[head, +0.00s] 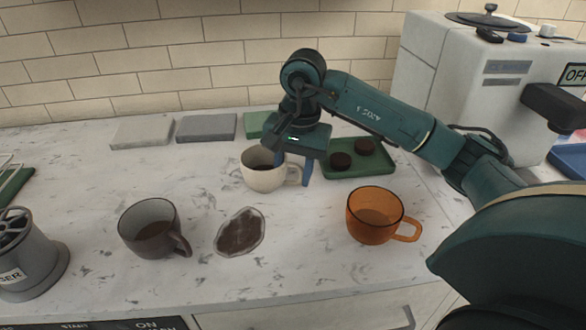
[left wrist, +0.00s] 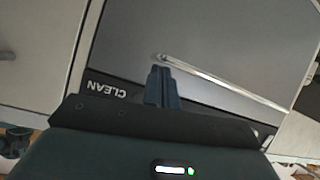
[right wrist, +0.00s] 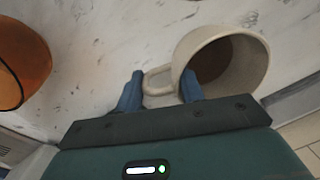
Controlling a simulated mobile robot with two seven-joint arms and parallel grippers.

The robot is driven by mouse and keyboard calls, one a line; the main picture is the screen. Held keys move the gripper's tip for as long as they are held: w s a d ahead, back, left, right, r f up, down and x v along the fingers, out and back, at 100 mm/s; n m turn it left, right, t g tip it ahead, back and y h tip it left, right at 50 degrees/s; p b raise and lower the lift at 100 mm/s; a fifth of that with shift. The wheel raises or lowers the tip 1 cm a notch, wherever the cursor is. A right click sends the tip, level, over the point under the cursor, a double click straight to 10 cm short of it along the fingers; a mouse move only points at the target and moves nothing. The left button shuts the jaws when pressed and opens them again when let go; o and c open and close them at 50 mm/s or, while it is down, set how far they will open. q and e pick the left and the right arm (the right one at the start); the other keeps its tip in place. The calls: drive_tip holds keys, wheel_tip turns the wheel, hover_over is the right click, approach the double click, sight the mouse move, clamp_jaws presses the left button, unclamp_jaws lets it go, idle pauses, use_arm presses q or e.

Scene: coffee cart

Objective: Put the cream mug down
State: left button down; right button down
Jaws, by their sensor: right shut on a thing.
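The cream mug (head: 262,172) with dark liquid is near the back middle of the counter, upright in the head view. My right gripper (head: 293,178) reaches down at its right side. In the right wrist view, the fingers (right wrist: 160,92) are on either side of the handle of the cream mug (right wrist: 225,62), shut on it. The mug's base is at or very near the counter; I cannot tell whether it touches. My left gripper (left wrist: 161,84) has its fingers together, empty, in front of a dark panel marked CLEAN; it is not in the head view.
A green tray (head: 376,171) with dark discs is to the right. Grey (head: 207,127) and pale (head: 143,133) squares lie behind. A white machine (head: 450,70) stands at back right.

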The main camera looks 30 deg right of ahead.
drive_tip(key=shift+f, duration=0.2)
drive_tip(key=c, duration=0.9)
unclamp_jaws()
drive_tip(key=shift+r, duration=0.1)
drive_tip(key=shift+r, duration=0.2)
drive_tip(key=r, duration=0.4)
drive_tip(key=r+p, duration=0.1)
drive_tip(key=r, duration=0.7)
drive_tip(key=shift+s+d+p, duration=0.3)
drive_tip(key=shift+s+p, duration=0.05)
drive_tip(key=shift+p, duration=0.05)
